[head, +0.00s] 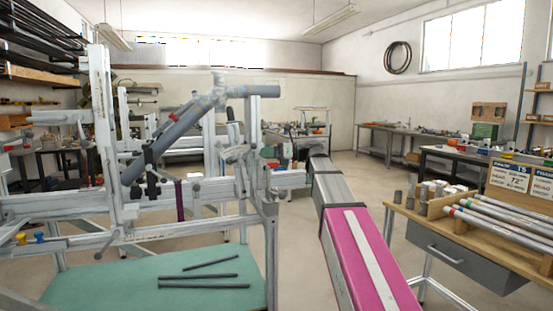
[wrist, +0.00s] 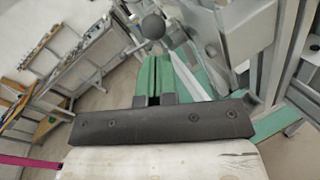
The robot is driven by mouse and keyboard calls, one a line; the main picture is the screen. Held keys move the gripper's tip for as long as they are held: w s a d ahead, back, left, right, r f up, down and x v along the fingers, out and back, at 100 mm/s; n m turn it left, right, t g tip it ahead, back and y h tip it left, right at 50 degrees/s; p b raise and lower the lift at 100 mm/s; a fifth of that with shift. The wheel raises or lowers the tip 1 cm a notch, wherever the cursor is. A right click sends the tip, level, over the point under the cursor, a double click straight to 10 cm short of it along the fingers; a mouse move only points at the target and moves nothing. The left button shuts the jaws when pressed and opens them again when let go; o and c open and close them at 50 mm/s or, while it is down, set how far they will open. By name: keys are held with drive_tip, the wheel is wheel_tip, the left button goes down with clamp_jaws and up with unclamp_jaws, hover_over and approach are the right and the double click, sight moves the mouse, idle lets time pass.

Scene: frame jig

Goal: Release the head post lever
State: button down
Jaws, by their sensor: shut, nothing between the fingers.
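My gripper's two green fingers (wrist: 157,63) lie side by side and shut in the wrist view, with nothing between them. A dark ball knob (wrist: 153,27) shows just beyond the fingertips; whether it belongs to the head post lever, or touches the fingers, I cannot tell. A grey metal part of the jig (wrist: 250,30) stands close on the right. In the head view the frame jig's upright post (head: 255,125) stands beside my gripper (head: 267,153), which is small and partly hidden by my arm. The head post lever cannot be clearly picked out there.
The jig holds a grey tube frame (head: 175,130) over a green shelf (head: 210,275) with several dark rods. A wooden-topped bench (head: 475,235) with tubes and a drawer stands at right. Metal rails of the jig crowd the gripper's right side in the wrist view.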

drive_tip(key=shift+w+a+r, duration=0.15)
drive_tip(key=shift+a+r, duration=0.3)
drive_tip(key=shift+a, duration=0.05)
drive_tip(key=shift+r, duration=0.1)
drive_tip(key=shift+a+r, duration=0.45)
drive_tip(key=shift+r, duration=0.05)
